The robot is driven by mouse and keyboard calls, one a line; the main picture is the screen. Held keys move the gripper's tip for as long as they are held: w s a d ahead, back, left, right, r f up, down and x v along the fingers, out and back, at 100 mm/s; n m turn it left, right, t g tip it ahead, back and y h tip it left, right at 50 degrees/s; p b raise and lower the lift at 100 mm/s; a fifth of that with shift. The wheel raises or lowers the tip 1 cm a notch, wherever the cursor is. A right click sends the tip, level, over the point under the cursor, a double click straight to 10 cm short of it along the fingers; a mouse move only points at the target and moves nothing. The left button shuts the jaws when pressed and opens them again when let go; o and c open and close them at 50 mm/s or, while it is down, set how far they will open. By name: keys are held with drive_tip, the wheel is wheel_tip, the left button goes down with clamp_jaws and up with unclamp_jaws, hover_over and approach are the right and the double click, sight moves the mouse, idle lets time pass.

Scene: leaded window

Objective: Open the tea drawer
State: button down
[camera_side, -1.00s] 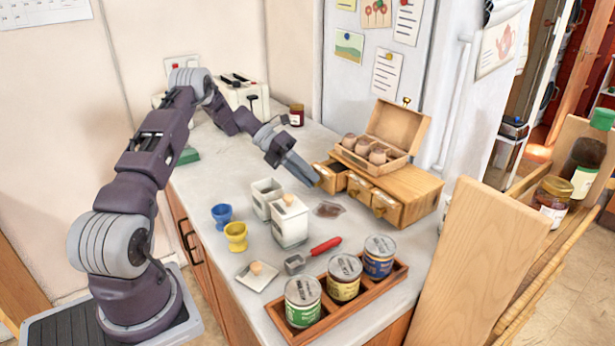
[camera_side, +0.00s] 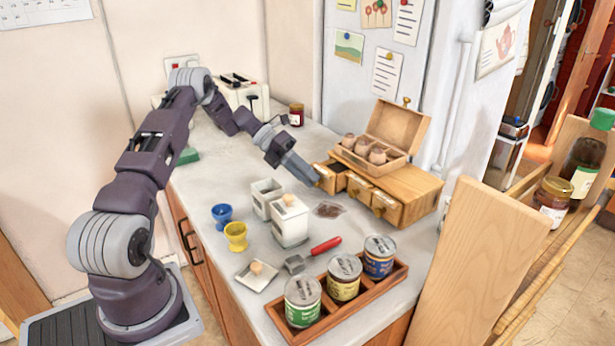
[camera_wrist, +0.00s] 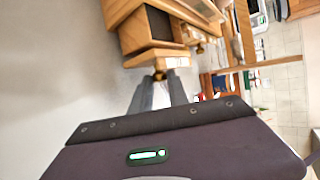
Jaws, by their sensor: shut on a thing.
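The small wooden drawer cabinet (camera_side: 410,199) stands on the counter by the fridge. Its left drawer (camera_side: 326,175) is pulled partly out, and its dark inside shows from above. The other drawer fronts look closed. My gripper (camera_side: 314,180) reaches in from the left and is shut at the front of the pulled-out drawer. In the wrist view, my gripper's fingers (camera_wrist: 159,92) close on a brass knob (camera_wrist: 159,76) at the drawer's front (camera_wrist: 152,58). The knob's tip is hidden between the fingers.
An open-lidded wooden box (camera_side: 392,125) with several brown round pieces sits on the cabinet. White canisters (camera_side: 290,222), a red-handled scoop (camera_side: 325,246), egg cups (camera_side: 236,236) and a wooden tray (camera_side: 274,312) of tins stand in front. A dark patch (camera_side: 328,210) lies near the drawer.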

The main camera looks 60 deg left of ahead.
drive_tip(key=s, duration=0.4)
drive_tip(key=shift+s, duration=0.3)
drive_tip(key=c, duration=1.5)
unclamp_jaws()
drive_tip(key=shift+c, duration=0.2)
drive_tip(key=v, duration=0.7)
drive_tip(key=shift+a+r, duration=0.1)
